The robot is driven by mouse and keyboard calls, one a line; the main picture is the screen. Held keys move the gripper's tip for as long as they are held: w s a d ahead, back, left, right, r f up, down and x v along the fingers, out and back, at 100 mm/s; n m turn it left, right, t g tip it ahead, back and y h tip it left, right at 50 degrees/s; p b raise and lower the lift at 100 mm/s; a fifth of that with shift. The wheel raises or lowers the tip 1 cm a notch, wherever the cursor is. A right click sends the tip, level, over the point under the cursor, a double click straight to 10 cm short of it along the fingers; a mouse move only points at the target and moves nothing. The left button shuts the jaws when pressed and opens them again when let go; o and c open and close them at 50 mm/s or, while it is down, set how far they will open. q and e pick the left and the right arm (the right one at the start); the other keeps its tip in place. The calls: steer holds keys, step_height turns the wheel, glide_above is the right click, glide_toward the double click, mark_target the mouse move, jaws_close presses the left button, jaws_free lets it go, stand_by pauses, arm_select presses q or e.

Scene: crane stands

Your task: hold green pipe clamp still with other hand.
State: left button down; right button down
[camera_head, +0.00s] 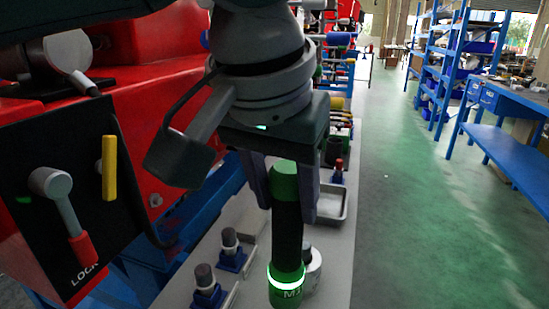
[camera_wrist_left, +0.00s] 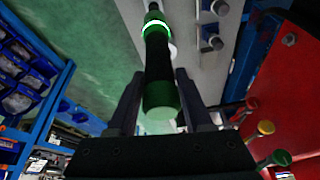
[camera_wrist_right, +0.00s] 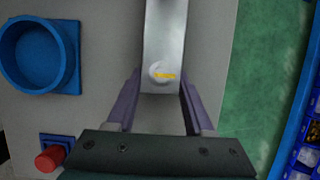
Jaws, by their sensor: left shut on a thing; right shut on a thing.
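A green and black cylinder (camera_head: 287,235) with a glowing green-white ring stands upright at the bottom middle of the head view. It is the only large green thing near my grippers; I cannot tell if it is the pipe clamp. My left gripper (camera_head: 289,210) is shut on it from above, around its upper part. The left wrist view shows the cylinder (camera_wrist_left: 158,75) between the fingers (camera_wrist_left: 160,95). The right gripper does not show clearly in the head view.
A grey round part (camera_head: 313,272) stands close beside the cylinder. Blue stands with dark-topped pegs (camera_head: 231,245) are at left, a metal tray (camera_head: 333,203) behind. A red machine with a black lever panel (camera_head: 75,200) borders the left.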

mark_target(286, 169)
arm_select(q)
steer(key=shift+f, duration=1.05)
stand_by(3.9)
steer(key=shift+r, duration=0.1)
steer(key=shift+r, duration=2.55)
arm_select(e)
steer(key=shift+c, duration=1)
jaws_free()
steer(key=shift+r, duration=0.15)
